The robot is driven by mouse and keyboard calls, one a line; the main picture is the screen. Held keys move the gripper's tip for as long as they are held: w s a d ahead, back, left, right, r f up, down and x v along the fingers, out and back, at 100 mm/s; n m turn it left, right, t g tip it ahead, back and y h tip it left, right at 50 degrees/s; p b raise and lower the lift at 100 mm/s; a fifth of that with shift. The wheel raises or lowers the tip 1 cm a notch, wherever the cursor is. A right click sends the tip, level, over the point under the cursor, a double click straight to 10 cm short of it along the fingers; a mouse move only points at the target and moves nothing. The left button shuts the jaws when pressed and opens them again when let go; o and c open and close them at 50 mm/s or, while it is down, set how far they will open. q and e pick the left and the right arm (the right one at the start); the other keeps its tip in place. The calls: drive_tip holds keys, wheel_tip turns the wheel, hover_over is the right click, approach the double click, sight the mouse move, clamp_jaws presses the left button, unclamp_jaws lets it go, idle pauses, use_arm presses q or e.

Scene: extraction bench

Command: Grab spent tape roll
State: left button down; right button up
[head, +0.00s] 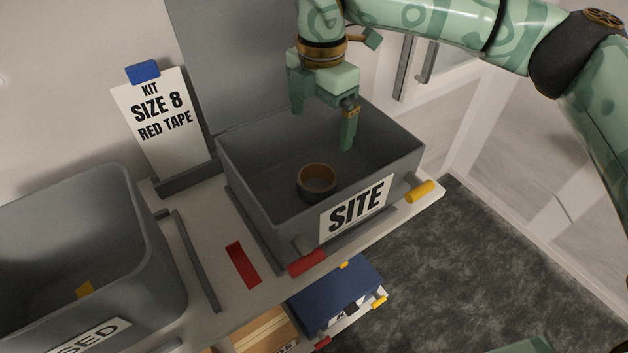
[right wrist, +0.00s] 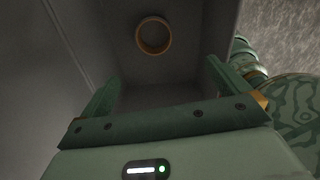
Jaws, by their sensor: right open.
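The spent tape roll (head: 317,181) is a brown ring with a dark outer side. It lies in the grey bin labelled SITE (head: 245,185), near the front wall. My right gripper (head: 322,125) is open and empty above the back part of that bin, apart from the roll. In the right wrist view the roll (right wrist: 154,36) shows beyond the two spread fingers (right wrist: 160,90), on the bin floor. My left gripper does not show.
A red strip (head: 243,265) lies between the bins. A blue box (head: 335,292) sits below.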

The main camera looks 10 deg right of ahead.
wheel_tip(320, 180, down, 3)
drive_tip(key=w, duration=0.2)
drive_tip(key=b, duration=0.2)
approach(314, 169)
drive_tip(key=s+f, duration=0.3)
drive_tip(key=s, duration=0.1)
drive_tip(key=shift+f, duration=0.25)
drive_tip(key=f, duration=0.6)
drive_tip(key=shift+w+b, duration=0.25)
drive_tip(key=shift+b, duration=0.1)
drive_tip(key=shift+r, duration=0.1)
drive_tip(key=shift+c, duration=0.3)
drive_tip(key=c, duration=0.9)
